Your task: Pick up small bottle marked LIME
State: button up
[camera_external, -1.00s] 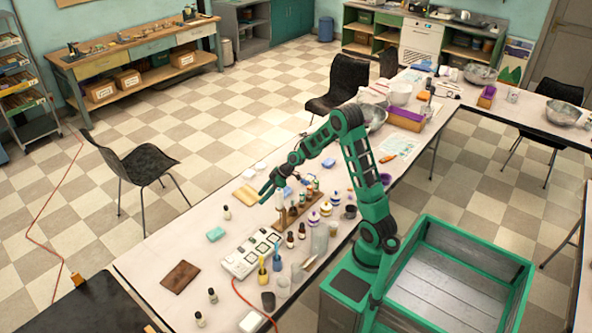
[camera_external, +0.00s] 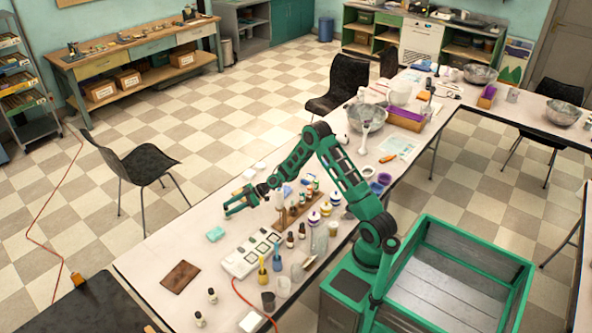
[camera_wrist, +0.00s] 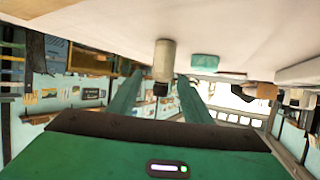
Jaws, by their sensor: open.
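My gripper (camera_external: 232,207) is open over the left part of the table, with its fingers pointing left. In the wrist view, which is upside down, a small pale bottle with a dark cap (camera_wrist: 164,62) stands between and just beyond the open fingertips (camera_wrist: 159,82). In the external view my gripper hides that bottle. No label can be read, so I cannot tell whether it is the LIME one. Other small dark-capped bottles stand at the near left (camera_external: 212,295) and beside the wooden rack (camera_external: 290,239).
A teal block (camera_external: 216,234) lies close to my gripper. A white tray (camera_external: 240,265) with dark squares, a brown board (camera_external: 180,276) and a wooden rack of bottles (camera_external: 287,222) crowd the table. The table's left end is mostly clear.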

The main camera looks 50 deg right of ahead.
aim_at(221, 220)
jog(key=shift+x, duration=3.15)
jog(key=shift+r, duration=0.1)
jog(key=shift+c, duration=0.3)
grip_shut()
